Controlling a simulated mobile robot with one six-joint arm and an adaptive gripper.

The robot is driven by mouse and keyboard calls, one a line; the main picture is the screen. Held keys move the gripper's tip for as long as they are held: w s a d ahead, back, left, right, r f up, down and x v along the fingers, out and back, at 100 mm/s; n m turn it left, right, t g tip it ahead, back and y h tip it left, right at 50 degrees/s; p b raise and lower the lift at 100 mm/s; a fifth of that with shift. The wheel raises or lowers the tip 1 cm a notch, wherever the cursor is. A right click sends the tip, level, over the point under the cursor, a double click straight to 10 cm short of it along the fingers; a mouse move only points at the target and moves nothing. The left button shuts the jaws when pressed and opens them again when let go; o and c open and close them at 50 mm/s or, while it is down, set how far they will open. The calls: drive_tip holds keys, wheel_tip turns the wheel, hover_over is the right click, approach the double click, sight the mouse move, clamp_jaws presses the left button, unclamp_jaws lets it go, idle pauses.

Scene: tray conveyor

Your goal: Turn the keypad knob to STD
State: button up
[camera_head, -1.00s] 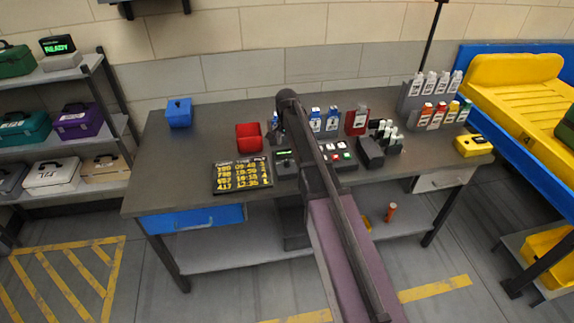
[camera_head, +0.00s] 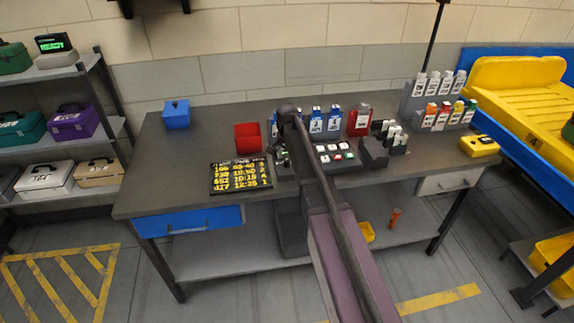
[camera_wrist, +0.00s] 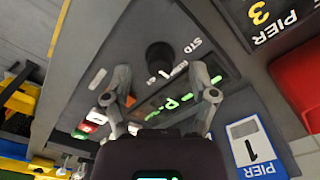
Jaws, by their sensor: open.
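The keypad (camera_head: 345,165) is a dark panel with white, red and green buttons on the workbench; my arm covers its left part in the head view. Its black round knob (camera_wrist: 159,56) shows in the wrist view, just beyond my fingertips. A white STD label (camera_wrist: 192,45) is printed right of the knob, with other small lettering below it. I cannot tell which mark the knob points at. My gripper (camera_wrist: 162,92) is open, its two fingers apart over the panel, with nothing between them. A display with green characters (camera_wrist: 174,100) lies partly behind the fingers.
A black board with yellow figures (camera_head: 240,176) and a red bin (camera_head: 248,137) stand left of the keypad. The bench's left part is mostly clear.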

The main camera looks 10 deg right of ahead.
drive_tip(key=shift+f+b, duration=0.4)
drive_tip(key=shift+f, duration=0.2)
clamp_jaws()
